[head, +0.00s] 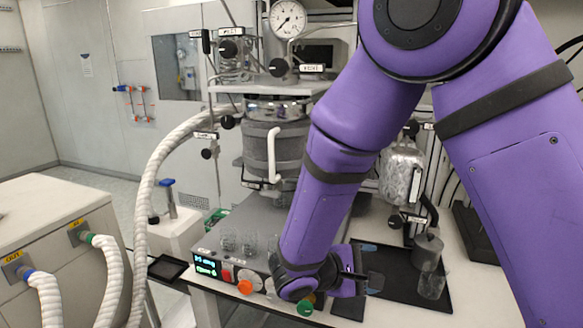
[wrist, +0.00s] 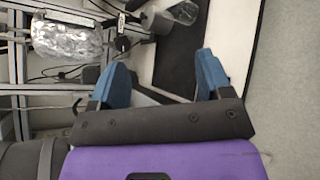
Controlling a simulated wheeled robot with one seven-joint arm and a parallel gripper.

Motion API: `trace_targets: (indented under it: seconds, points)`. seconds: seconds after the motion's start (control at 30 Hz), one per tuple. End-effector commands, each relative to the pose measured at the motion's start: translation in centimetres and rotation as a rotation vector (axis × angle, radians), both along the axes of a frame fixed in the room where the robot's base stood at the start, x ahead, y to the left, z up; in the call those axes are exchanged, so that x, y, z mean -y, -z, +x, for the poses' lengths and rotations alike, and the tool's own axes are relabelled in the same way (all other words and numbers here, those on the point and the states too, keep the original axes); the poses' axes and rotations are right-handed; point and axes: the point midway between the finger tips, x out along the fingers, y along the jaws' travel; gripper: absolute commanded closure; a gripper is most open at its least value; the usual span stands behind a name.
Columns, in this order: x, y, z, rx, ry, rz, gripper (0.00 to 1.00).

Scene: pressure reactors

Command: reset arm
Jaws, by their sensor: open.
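My purple arm reaches down across the right half of the head view. My gripper (head: 371,270) is at its lower end, beside the right side of the control box and over the black tray (head: 405,283). In the wrist view my gripper (wrist: 164,76) shows two blue fingers spread wide apart. Nothing is between them. The fingers point toward the tray area with the foil-wrapped vessel (wrist: 68,38) to the left.
The steel reactor (head: 272,150) with a gauge (head: 287,19) stands behind the arm. The control box (head: 232,262) carries small glasses and coloured knobs. A grey cylinder (head: 428,250) and a glass jar (head: 432,285) stand on the tray. White hoses (head: 146,210) run at left.

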Motion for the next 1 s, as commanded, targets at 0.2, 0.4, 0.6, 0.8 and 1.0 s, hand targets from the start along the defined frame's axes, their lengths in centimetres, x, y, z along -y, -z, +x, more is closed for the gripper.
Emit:
trace_targets:
  seconds: [0.2, 0.4, 0.6, 0.8, 1.0]
  points:
    - [4.9, -4.8, -1.8, -0.002, 0.213, 0.193, 0.28]
    - [8.4, -8.2, -4.2, 0.011, 0.373, 0.386, 0.28]
    - [11.1, -11.2, -7.0, 0.047, 0.5, 0.593, 0.28]
    - [13.0, -13.8, -9.9, 0.109, 0.595, 0.808, 0.28]
    - [14.1, -16.3, -12.7, 0.202, 0.653, 1.025, 0.28]
